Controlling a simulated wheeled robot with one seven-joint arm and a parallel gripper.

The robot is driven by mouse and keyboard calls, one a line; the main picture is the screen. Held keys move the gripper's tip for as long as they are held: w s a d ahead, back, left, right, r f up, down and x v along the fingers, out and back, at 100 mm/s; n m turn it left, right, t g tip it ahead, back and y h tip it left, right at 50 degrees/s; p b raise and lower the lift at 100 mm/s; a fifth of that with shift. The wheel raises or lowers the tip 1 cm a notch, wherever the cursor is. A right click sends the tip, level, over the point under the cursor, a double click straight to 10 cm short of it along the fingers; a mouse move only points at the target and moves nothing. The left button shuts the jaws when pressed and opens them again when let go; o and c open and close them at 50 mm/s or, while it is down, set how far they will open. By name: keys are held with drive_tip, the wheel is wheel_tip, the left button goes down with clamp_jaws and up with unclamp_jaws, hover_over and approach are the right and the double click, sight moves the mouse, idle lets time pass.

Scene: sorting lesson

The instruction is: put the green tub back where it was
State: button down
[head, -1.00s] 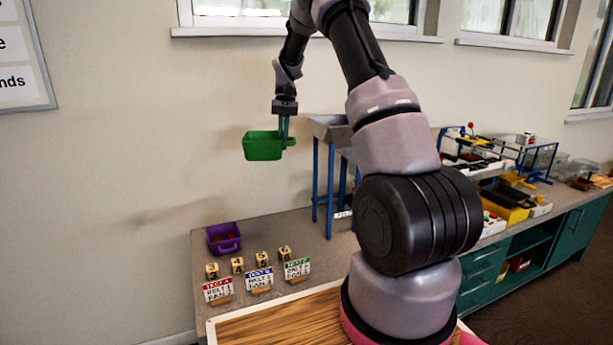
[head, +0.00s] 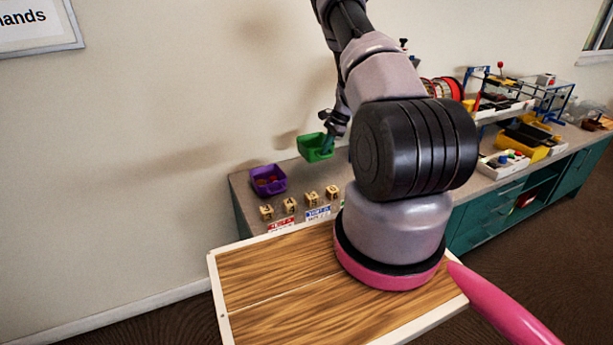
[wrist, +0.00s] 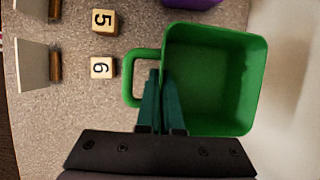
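The green tub (head: 314,148) is over the back part of the counter, to the right of the purple tub, in the head view. In the wrist view the green tub (wrist: 215,80) looks empty inside, its loop handle pointing left. My gripper (wrist: 161,85) is shut on its handle-side wall, one finger on the handle side and the other towards the inside. In the head view my gripper (head: 328,146) is at the tub's right side. I cannot tell whether the tub touches the counter.
The purple tub (head: 268,180), with small reddish things in it, stands at the counter's left end. Several numbered wooden blocks (head: 290,203) stand in a row in front, with label cards (head: 318,213) nearer me. The wall is close behind. My arm hides the counter's middle.

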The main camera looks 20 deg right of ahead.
wheel_tip(320, 180, down, 10)
drive_tip(key=shift+r, duration=0.2)
drive_tip(key=shift+f, duration=0.1)
drive_tip(key=c, duration=1.1)
unclamp_jaws()
